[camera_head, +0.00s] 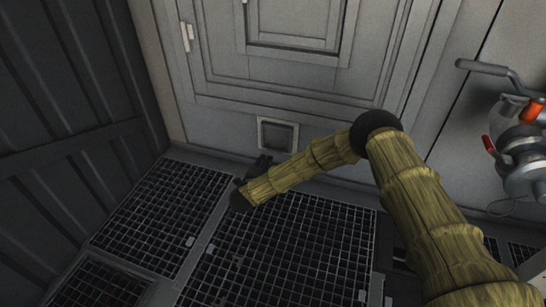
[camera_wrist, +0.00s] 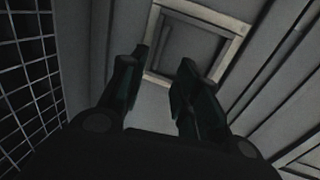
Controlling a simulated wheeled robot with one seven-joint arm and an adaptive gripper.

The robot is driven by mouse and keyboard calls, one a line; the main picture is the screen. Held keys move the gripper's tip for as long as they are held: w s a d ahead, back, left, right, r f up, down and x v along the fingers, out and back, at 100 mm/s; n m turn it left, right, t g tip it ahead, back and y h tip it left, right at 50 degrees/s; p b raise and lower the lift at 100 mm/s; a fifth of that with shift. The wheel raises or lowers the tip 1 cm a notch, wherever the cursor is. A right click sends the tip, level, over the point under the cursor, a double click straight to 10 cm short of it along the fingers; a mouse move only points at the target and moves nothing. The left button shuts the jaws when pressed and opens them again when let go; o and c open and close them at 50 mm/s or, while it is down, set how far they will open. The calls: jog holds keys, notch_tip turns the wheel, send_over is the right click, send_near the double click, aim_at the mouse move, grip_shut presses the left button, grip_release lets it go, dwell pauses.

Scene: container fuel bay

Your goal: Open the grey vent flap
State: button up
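The grey vent flap (camera_head: 278,136) is a small square panel in a lighter frame, low on the grey door. In the wrist view the flap (camera_wrist: 187,48) shows at the top centre inside its pale frame, and it looks closed. My gripper (camera_head: 264,162) is just below and left of the flap in the head view, near the floor grating. In the wrist view my gripper (camera_wrist: 160,75) has its two dark fingers apart with nothing between them. The fingertips overlap the lower edge of the frame in the picture; I cannot tell whether they touch it.
The large grey panelled door (camera_head: 225,105) fills the back. Dark corrugated wall (camera_head: 70,90) stands at left. Metal floor grating (camera_head: 290,245) lies below. A metal fitting with red and orange handles (camera_head: 520,140) is on the right wall. A pale latch (camera_head: 187,37) is at upper left.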

aim_at(274, 151)
jog(key=shift+b+x, duration=2.8)
jog(key=shift+x, duration=2.45)
grip_shut()
